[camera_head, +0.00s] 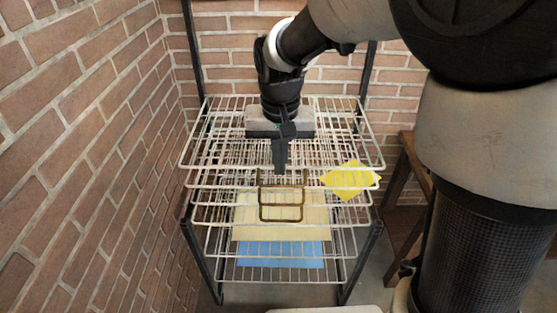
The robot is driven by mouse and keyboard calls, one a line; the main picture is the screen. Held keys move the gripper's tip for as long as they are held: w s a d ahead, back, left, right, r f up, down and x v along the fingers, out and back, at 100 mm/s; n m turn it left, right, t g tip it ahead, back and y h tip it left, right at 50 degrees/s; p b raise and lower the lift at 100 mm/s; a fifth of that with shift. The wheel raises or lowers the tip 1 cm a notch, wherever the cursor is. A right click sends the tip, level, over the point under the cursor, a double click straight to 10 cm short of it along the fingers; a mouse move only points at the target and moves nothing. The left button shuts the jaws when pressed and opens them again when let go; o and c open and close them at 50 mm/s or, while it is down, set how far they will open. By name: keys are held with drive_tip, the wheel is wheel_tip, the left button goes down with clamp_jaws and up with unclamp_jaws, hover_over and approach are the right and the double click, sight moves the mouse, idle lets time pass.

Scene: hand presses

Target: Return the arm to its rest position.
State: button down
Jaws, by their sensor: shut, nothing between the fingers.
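My gripper (279,168) hangs pointing down in front of a wire rack (188,162), near the middle of its upper shelves. Its fingers are shut with nothing between them. My arm reaches in from the upper right, with the elbow high and the wrist above the rack. The fingertips are just above a brown wire handle (283,219) at the rack's front; I cannot tell whether they touch it.
The rack has several wire shelves in a dark frame. A bright yellow sheet (350,181) lies at right, with a pale yellow sheet (250,228) and a blue sheet (280,254) lower. Brick walls stand left (80,130) and behind. A wooden table (398,210) is at right.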

drive_tip(key=s+d+r+t+p, duration=0.1)
drive_tip(key=s+d+r+p, duration=0.2)
drive_tip(key=r, duration=0.6)
drive_tip(key=s+d+r+t+p, duration=0.1)
drive_tip(key=s+d+r+p, duration=0.3)
drive_tip(key=r, duration=0.4)
drive_tip(key=s+d+r+t+p, duration=0.2)
drive_tip(key=s+d+r+p, duration=0.3)
drive_tip(key=s, duration=0.4)
drive_tip(key=shift+d+r+p, duration=0.35)
drive_tip(key=shift+r+p, duration=0.05)
drive_tip(key=shift+r, duration=0.15)
